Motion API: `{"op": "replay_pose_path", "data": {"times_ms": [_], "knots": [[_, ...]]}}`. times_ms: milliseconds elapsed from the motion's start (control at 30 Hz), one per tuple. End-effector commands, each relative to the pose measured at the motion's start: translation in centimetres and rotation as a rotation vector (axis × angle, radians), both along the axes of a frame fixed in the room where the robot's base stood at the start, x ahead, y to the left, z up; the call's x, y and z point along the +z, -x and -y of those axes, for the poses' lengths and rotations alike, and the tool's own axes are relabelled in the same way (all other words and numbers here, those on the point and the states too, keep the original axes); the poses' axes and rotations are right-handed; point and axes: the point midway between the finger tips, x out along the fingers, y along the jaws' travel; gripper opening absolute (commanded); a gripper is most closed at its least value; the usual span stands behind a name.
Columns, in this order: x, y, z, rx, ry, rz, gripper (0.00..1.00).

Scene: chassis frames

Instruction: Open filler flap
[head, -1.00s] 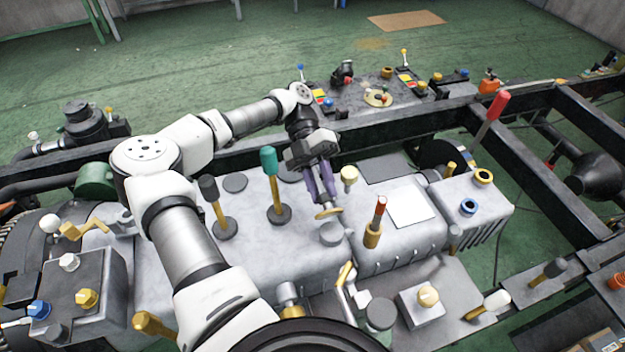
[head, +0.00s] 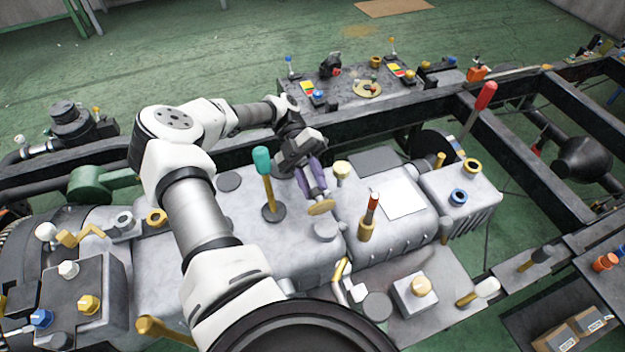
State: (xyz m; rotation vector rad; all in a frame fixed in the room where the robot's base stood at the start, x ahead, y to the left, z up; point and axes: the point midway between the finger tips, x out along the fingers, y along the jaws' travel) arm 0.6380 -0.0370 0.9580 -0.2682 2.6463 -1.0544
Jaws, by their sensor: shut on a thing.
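A gold round disc (head: 321,207), which appears to be the filler flap, sits tilted on the grey engine casing (head: 235,215), just above a grey round neck (head: 326,231). I cannot tell whether the disc is joined to the neck. My gripper (head: 318,192) reaches down from the upper left, with its purple fingers shut at the disc's upper edge. The fingers hide part of the disc, and the exact contact is too small to make out.
A teal-topped lever (head: 263,165) stands left of my gripper. A cream knob (head: 342,169) and a red-tipped gold lever (head: 369,215) stand close on the right. Black chassis rails (head: 400,125) run behind. A white plate (head: 402,198) lies flat on the casing.

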Motion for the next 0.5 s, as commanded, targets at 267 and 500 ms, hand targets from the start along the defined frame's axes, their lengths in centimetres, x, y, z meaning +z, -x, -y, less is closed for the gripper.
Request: {"op": "replay_pose_path", "data": {"times_ms": [267, 500], "knots": [[-0.02, 0.03, 0.02, -0.001, 0.001, 0.000, 0.48], [-0.01, 0.03, 0.02, -0.001, 0.001, 0.000, 0.48]]}}
